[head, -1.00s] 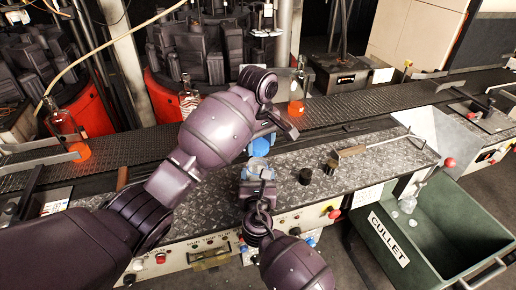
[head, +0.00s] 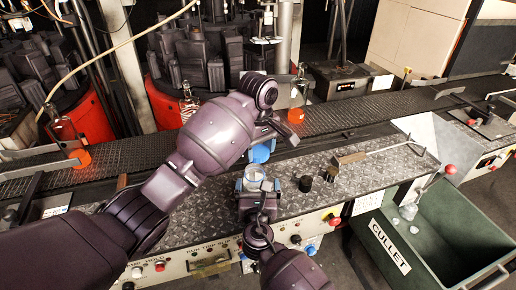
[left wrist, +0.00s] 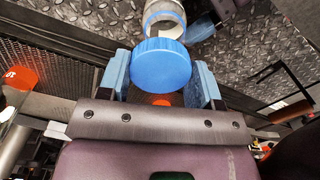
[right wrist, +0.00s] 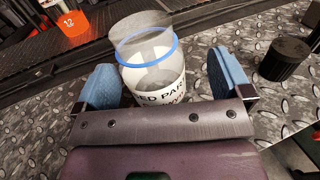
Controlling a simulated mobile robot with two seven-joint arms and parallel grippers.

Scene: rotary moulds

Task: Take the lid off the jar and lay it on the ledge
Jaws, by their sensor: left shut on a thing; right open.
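The blue lid (left wrist: 161,64) is between the blue pads of my left gripper (left wrist: 161,78), which is shut on it. In the head view the lid (head: 260,153) is off the jar, just beyond it, below my left gripper (head: 277,130). The clear jar (right wrist: 152,70), with a blue ring near its open mouth and a printed label, stands on the diamond-plate ledge (head: 360,185). My right gripper (right wrist: 165,88) is open, its pads on either side of the jar with gaps showing; it also shows in the head view (head: 255,190).
The conveyor (head: 350,117) with glowing bottles runs behind. A green cullet bin (head: 440,235) stands at the front right. The ledge's right part has bare room.

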